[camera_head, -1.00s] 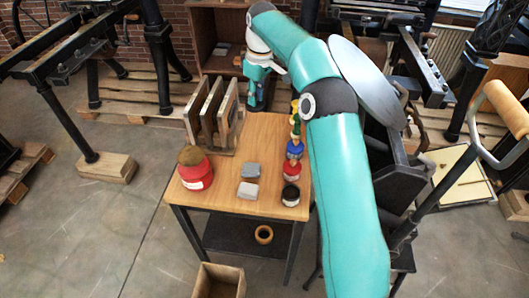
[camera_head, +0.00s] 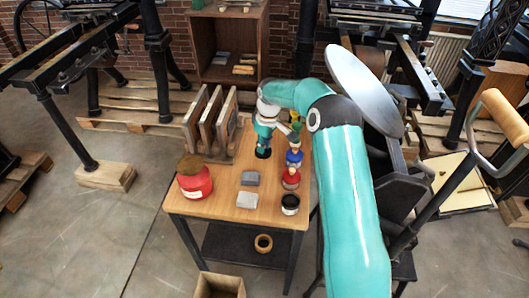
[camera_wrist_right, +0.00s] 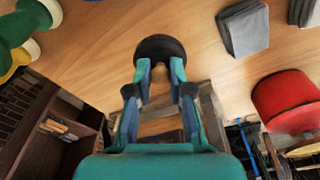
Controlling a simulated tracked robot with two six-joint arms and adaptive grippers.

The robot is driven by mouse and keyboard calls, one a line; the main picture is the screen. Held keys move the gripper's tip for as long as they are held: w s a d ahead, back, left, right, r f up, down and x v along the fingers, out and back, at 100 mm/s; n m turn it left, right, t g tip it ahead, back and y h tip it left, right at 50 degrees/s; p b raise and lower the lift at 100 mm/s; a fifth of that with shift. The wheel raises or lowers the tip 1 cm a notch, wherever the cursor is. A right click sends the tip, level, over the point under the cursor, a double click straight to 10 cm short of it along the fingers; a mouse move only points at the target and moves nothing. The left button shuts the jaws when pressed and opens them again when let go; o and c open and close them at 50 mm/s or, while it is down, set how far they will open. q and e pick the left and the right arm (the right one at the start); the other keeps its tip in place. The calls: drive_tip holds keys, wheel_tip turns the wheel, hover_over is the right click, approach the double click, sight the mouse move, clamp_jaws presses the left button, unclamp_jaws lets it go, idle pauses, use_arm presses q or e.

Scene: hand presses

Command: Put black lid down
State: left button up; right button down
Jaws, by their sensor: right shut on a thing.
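The black lid (camera_head: 263,153) is a small dark disc over the back part of the wooden table. My right gripper (camera_head: 264,143) points down and is shut on it. In the right wrist view the dark round lid (camera_wrist_right: 160,46) sits between the two fingertips of the gripper (camera_wrist_right: 159,68). It is at or very near the wood; I cannot tell whether it touches. A small black-and-white pot (camera_head: 290,204) stands at the table's front right, apart from the lid. My left gripper is not in view.
The table (camera_head: 240,220) holds a red tin (camera_head: 194,182), two grey blocks (camera_head: 247,200), upright boards in a rack (camera_head: 222,125), and a row of coloured pots (camera_head: 294,158) just right of the gripper. Bare wood lies left and in front of the lid.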

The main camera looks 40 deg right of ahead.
sight(264, 160)
wheel_tip(264, 160, down, 4)
drive_tip(key=shift+f+p, duration=0.2)
drive_tip(key=shift+p, duration=0.2)
drive_tip(key=c, duration=1.5)
unclamp_jaws()
drive_tip(key=shift+f, duration=0.1)
drive_tip(key=o, duration=0.4)
drive_tip(key=shift+o, duration=0.2)
